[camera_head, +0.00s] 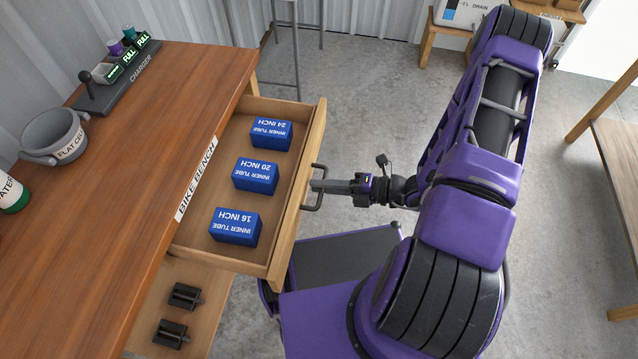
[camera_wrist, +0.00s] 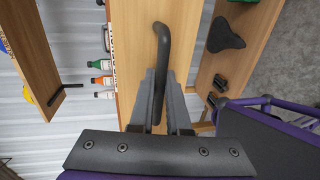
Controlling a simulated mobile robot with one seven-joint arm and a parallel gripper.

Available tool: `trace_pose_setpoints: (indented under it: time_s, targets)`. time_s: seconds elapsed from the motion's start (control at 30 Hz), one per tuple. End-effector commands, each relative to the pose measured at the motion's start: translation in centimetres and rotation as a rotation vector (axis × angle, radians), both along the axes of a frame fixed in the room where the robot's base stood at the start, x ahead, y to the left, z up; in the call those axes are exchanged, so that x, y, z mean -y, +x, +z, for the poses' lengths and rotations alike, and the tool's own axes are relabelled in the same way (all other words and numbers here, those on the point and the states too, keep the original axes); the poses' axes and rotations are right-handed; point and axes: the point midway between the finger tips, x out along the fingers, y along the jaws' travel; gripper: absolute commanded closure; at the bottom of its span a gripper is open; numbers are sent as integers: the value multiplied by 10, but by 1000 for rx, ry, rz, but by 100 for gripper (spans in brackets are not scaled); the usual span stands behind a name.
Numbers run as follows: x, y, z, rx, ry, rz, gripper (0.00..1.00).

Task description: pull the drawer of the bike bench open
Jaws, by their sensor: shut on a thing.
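The bike bench (camera_head: 150,130) has a wooden top with a "BIKE BENCH" label on its edge. Its drawer (camera_head: 283,230) stands well open towards the right. Inside lie three blue inner tube boxes, marked 24 inch (camera_head: 271,133), 20 inch (camera_head: 255,176) and 16 inch (camera_head: 235,227). My gripper (camera_head: 322,186) is shut on the dark bar handle (camera_head: 318,172) at the middle of the drawer front. In the wrist view the fingers (camera_wrist: 160,95) close around the handle (camera_wrist: 161,45), with the wooden drawer front (camera_wrist: 135,50) behind it.
A charger (camera_head: 118,75) and a grey bowl (camera_head: 55,138) stand on the bench top. A lower shelf (camera_head: 212,305) holds two dark pedals. A stool (camera_head: 296,40) stands behind; another table (camera_head: 615,150) is at the right. Concrete floor (camera_head: 375,110) is clear between them.

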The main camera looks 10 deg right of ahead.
Motion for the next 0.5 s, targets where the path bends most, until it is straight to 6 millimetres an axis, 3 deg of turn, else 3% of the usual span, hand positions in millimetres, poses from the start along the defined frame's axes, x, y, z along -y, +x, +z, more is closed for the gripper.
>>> trace_pose_setpoints:
  time_s: [0.13,0.17,0.3,0.5]
  targets:
    - [0,0,0,0,-1,0,100]
    - [0,0,0,0,-1,0,82]
    - [0,0,0,1,-1,0,56]
    - [0,0,0,1,0,0,56]
